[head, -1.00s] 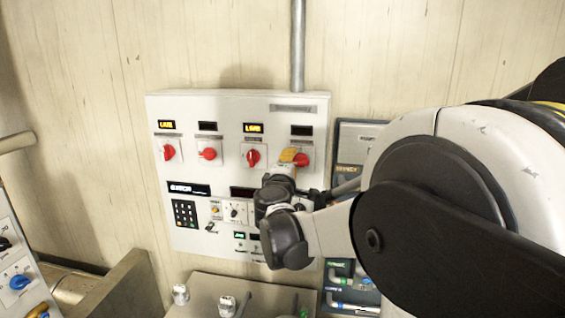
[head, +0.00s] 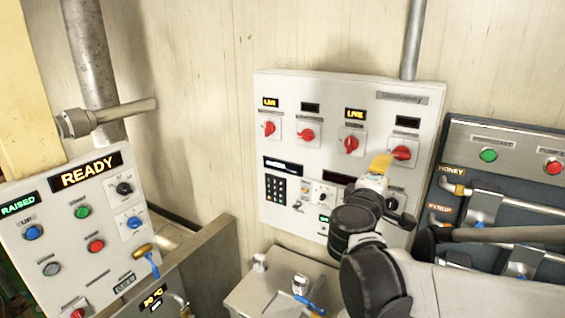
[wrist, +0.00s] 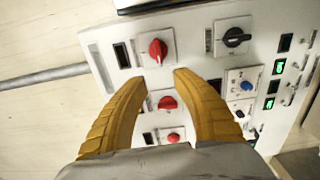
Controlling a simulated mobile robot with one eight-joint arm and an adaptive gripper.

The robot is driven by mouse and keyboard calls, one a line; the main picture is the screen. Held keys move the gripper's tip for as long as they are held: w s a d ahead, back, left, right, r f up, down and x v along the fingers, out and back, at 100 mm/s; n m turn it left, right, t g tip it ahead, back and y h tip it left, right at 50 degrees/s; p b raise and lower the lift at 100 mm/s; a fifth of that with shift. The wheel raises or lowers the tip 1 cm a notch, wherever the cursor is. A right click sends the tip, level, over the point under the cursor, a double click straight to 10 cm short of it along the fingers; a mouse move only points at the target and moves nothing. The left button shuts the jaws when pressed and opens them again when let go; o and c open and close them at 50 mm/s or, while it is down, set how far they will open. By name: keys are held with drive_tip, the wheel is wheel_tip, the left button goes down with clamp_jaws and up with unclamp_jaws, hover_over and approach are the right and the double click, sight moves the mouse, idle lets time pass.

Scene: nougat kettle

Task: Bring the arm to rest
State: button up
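My gripper (head: 380,163) is on the outstretched arm, in front of the white wall panel (head: 300,88), beside the rightmost red rotary switch (head: 402,153). In the wrist view its two yellow fingers (wrist: 162,80) are spread apart with nothing gripped between them. A red switch (wrist: 158,50) shows just beyond the fingertips; I cannot tell whether they touch it. The display (head: 408,122) above the rightmost switch is dark. Displays above the first and third switches are lit amber.
A control panel reading READY (head: 87,172) stands at the left. A dark panel with valve handles (head: 500,150) is at the right, close to my arm. A metal box with small taps (head: 262,290) sits below the white panel. A pipe (head: 413,40) rises above it.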

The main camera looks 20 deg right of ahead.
drive_tip(key=shift+f, duration=0.1)
drive_tip(key=s+a+f+m+g+y+b, duration=0.1)
drive_tip(key=s+a+f+m+y+b, duration=0.2)
drive_tip(key=f, duration=0.5)
drive_tip(key=s+a+f+g+y+b, duration=0.1)
drive_tip(key=a+f+b, duration=0.1)
drive_tip(key=f+b, duration=0.45)
drive_tip(key=s+a+f+m+g+y+b, duration=0.1)
drive_tip(key=s+a+f+m+y+b, duration=0.2)
drive_tip(key=f, duration=0.5)
drive_tip(key=s+a+f+m+y+b, duration=0.1)
drive_tip(key=s+a+f+y+b, duration=0.2)
drive_tip(key=a+f+b, duration=0.2)
drive_tip(key=s+a+f+m+g+y+b, duration=0.1)
drive_tip(key=s+a+f+y+b, duration=0.2)
drive_tip(key=a+f, duration=0.8)
drive_tip(key=shift+s+f+g+y+b, duration=0.35)
drive_tip(key=shift+s+f+b, duration=0.3)
drive_tip(key=shift+b, duration=0.5)
drive_tip(key=shift+a, duration=0.1)
